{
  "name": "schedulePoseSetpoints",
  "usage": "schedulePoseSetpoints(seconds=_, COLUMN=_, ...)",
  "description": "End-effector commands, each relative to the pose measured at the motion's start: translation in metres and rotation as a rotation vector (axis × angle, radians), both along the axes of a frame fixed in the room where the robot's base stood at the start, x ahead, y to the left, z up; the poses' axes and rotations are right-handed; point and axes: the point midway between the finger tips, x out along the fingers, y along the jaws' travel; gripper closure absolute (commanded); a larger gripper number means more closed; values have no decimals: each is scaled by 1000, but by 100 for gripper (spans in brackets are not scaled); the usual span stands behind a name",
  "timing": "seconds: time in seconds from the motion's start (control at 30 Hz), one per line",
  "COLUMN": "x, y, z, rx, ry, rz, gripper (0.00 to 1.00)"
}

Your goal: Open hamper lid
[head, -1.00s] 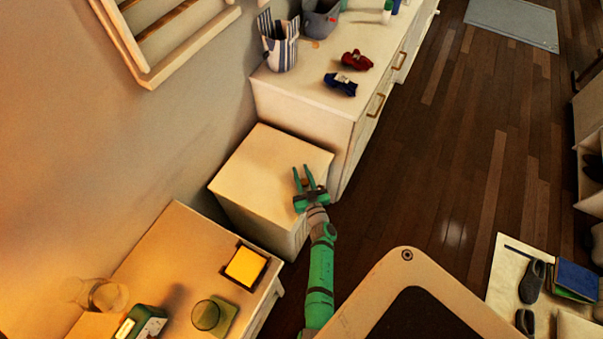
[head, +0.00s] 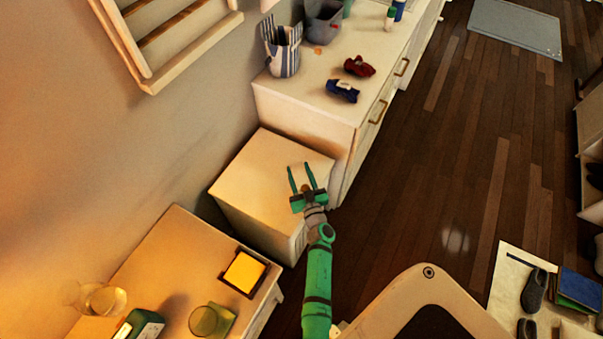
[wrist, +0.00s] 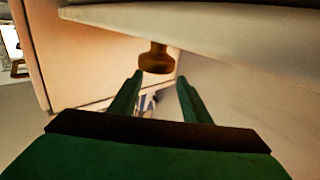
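The hamper (head: 262,175) is a cream box with a flat, closed lid, between the bedside table and the dresser in the head view. My gripper (head: 299,166) reaches over the right part of the lid with its two green fingers apart. In the wrist view, a brown knob (wrist: 155,60) joins a pale slab edge, which looks like the lid (wrist: 215,35). The knob appears between and slightly beyond the open fingertips of my gripper (wrist: 160,77). I cannot tell whether either finger touches it. The knob is hard to make out between the fingers in the head view.
A bedside table (head: 185,262) with a glass and a yellow notepad stands in front of the hamper. The dresser (head: 312,105) behind it carries a striped holder (head: 284,60) and small dark items. The wooden floor (head: 450,170) at right is mostly clear.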

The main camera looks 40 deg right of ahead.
Motion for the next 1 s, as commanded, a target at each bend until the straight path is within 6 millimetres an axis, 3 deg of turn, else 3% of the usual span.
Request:
schedulePoseSetpoints(seconds=0.37, x=-11, y=1, z=-3, rx=3, ry=3, rz=-9, gripper=57)
schedulePoseSetpoints(seconds=0.8, x=-79, y=33, z=-3, rx=2, ry=5, rz=-6, gripper=57)
schedulePoseSetpoints(seconds=1.0, x=-97, y=41, z=-2, rx=1, ry=2, rz=-4, gripper=57)
